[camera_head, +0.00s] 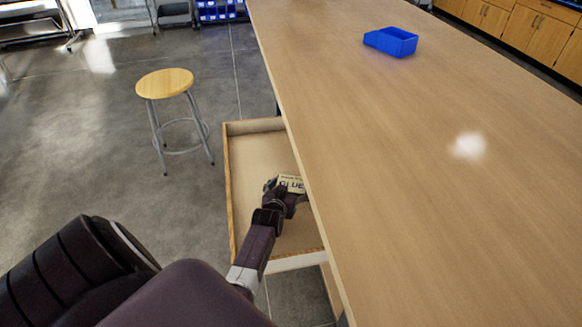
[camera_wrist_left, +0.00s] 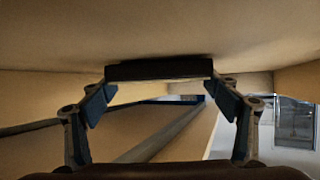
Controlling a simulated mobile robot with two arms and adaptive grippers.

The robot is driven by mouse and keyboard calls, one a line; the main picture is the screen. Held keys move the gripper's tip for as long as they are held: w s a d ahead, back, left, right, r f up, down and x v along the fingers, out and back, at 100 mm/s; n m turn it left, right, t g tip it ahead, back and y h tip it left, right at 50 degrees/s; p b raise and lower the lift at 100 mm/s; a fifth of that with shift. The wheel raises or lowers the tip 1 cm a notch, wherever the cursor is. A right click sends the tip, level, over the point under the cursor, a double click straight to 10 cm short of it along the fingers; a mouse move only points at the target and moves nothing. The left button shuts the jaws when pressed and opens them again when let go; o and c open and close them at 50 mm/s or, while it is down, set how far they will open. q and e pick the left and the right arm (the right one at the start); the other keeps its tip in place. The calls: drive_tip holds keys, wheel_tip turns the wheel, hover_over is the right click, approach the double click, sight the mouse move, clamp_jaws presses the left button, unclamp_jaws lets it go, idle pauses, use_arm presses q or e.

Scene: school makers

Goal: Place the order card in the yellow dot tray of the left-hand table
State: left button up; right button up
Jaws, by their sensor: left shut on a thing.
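The card (camera_head: 291,183), a pale piece with dark print, shows at the tip of my left gripper (camera_head: 275,187). My left gripper is shut on it, inside the open drawer (camera_head: 246,165) at the table's left side. In the left wrist view a dark, flat-edged piece (camera_wrist_left: 160,70) spans between the two fingers, close under a tan surface. The left-hand table and a tray with a yellow dot cannot be made out. My right gripper is not in view.
A long wooden table (camera_head: 400,150) fills the right side, its edge beside my left gripper. A blue bin (camera_head: 391,41) sits on it. A stool (camera_head: 165,84) stands on the grey floor, left of the drawer. Cabinets (camera_head: 510,30) line the back right.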

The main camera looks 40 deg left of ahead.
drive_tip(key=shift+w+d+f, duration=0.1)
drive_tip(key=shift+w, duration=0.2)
use_arm(q)
drive_tip(key=shift+f, duration=0.1)
drive_tip(key=shift+f, duration=0.15)
drive_tip(key=o, duration=1.2)
drive_tip(key=shift+c, duration=0.2)
drive_tip(key=shift+s+d+r, duration=0.25)
drive_tip(key=shift+s+r, duration=0.1)
drive_tip(key=shift+s, duration=0.15)
drive_tip(key=p+v, duration=0.1)
drive_tip(key=v, duration=1)
drive_tip(key=shift+a+p, duration=0.1)
drive_tip(key=shift+p, duration=0.2)
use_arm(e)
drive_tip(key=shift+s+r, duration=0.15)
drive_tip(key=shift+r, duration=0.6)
